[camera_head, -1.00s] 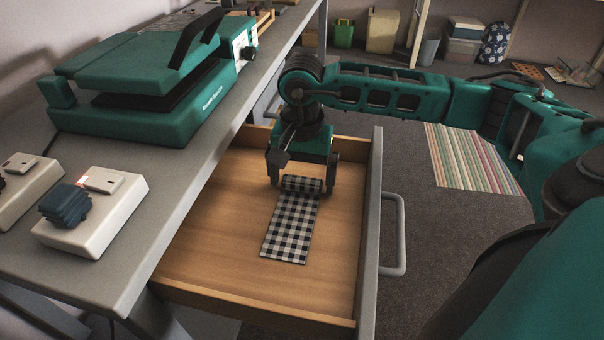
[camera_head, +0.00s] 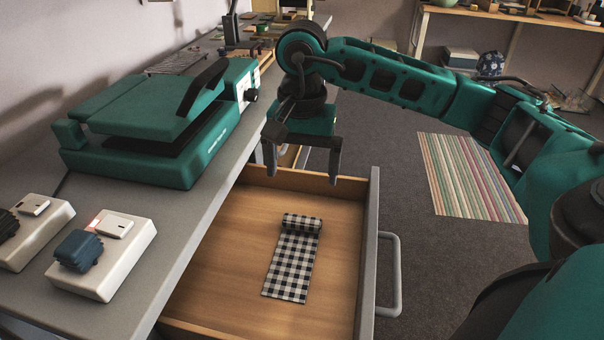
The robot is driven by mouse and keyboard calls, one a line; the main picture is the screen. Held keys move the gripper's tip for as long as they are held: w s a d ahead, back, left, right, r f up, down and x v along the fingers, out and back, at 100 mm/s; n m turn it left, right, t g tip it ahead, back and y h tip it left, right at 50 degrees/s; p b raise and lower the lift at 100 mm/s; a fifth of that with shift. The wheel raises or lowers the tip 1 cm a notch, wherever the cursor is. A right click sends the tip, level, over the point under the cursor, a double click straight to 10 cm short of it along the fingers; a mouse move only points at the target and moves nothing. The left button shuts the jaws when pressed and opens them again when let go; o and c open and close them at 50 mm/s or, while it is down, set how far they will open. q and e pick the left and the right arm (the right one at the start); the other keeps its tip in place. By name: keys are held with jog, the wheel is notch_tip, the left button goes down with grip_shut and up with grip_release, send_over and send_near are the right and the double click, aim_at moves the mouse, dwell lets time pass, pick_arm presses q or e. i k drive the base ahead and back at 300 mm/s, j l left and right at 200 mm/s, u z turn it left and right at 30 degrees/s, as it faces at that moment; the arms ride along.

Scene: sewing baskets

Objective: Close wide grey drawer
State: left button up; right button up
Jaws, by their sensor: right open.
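The wide grey drawer (camera_head: 368,255) is pulled out from under the grey table, with its wooden inside showing. Its grey bar handle (camera_head: 396,275) is on the right side of the front. A black and white checked cloth (camera_head: 294,262), partly rolled at its far end, lies on the drawer floor. My right gripper (camera_head: 302,175) is open and empty, above the far end of the drawer and apart from the cloth. Its fingers point down. My left gripper is not in view.
A green press (camera_head: 160,125) stands on the grey table (camera_head: 185,230). Two white switch boxes (camera_head: 130,250) sit near the table's front left. A striped rug (camera_head: 468,178) lies on the floor to the right. The floor beside the handle is clear.

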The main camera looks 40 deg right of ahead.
aim_at(216, 296)
jog(key=k, duration=1)
